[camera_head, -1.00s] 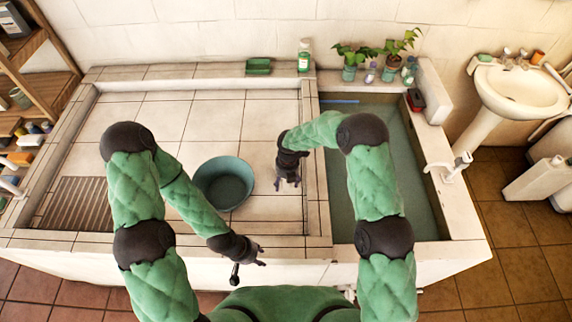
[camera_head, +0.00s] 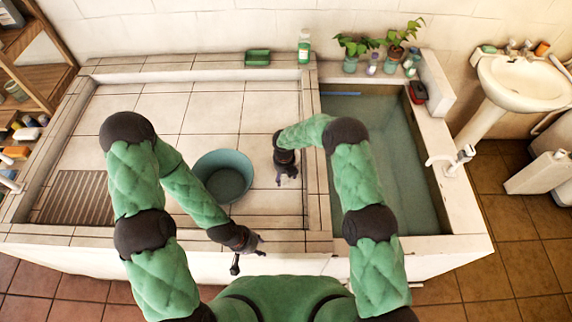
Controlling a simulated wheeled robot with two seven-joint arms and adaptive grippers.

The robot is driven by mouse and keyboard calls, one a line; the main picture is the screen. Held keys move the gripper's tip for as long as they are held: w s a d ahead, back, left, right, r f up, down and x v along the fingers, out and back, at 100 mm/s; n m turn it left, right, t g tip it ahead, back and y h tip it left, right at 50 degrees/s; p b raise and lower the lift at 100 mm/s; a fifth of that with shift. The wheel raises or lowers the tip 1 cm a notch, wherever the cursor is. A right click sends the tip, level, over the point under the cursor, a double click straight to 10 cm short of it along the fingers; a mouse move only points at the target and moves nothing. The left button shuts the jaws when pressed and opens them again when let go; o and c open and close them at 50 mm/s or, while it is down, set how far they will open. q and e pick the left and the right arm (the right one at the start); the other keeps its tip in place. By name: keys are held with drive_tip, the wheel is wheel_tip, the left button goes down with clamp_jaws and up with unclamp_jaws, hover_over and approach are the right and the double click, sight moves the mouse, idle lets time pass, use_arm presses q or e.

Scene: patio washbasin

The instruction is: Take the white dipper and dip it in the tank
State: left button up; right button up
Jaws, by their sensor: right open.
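The tank (camera_head: 395,165) is the tiled, water-filled basin right of the wash area. I cannot clearly make out the white dipper; a small pale shape at the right gripper's fingers is too small to identify against the white tiles. My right gripper (camera_head: 286,176) is open over the tiled floor of the wash area, right of the green basin and left of the tank's dividing wall. My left gripper (camera_head: 249,254) is open and empty near the front ledge, below the green basin.
A green round basin (camera_head: 223,176) stands on the tiles between my arms. A tiled dividing wall (camera_head: 312,150) borders the tank. A green soap box (camera_head: 257,58), a bottle (camera_head: 304,47) and potted plants (camera_head: 398,38) line the back ledge.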

drive_tip(key=shift+f, duration=1.25)
drive_tip(key=shift+c, duration=0.3)
clamp_jaws()
drive_tip(key=shift+r, duration=0.1)
